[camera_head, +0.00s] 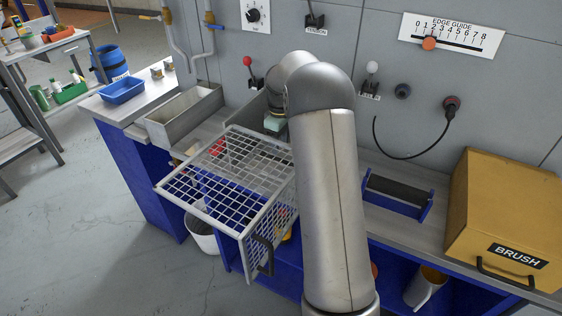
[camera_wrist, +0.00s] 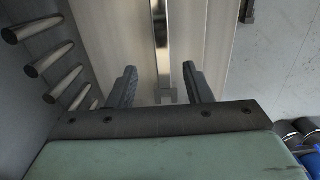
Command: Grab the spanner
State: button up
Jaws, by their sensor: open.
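My gripper (camera_wrist: 161,72) is open in the wrist view, its two dark fingers apart. A narrow, shiny metal bar (camera_wrist: 160,28) runs down the picture between the fingers, with a small squarish end near the gripper body. It may be the spanner, but I cannot tell, and no contact with the fingers shows. In the head view my arm reaches over the bench, and only the green part of my gripper (camera_head: 275,123) shows beside the arm. The fingers are hidden there. I cannot make out a spanner in the head view.
Several metal pegs (camera_wrist: 52,60) stick out left of the fingers. A white wire-grid rack (camera_head: 205,208) stands left of my arm. A metal trough (camera_head: 185,122), a blue-ended holder (camera_head: 397,196) and a yellow BRUSH box (camera_head: 510,205) are on the bench. Grey floor is clear at left.

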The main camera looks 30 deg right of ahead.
jog(key=shift+s+f+p, duration=0.2)
jog(key=shift+f+p, duration=0.15)
jog(key=shift+f, duration=1.1)
jog(key=shift+s+f+p, duration=0.15)
jog(key=shift+f+p, duration=0.2)
jog(key=shift+f, duration=1.1)
grip_shut()
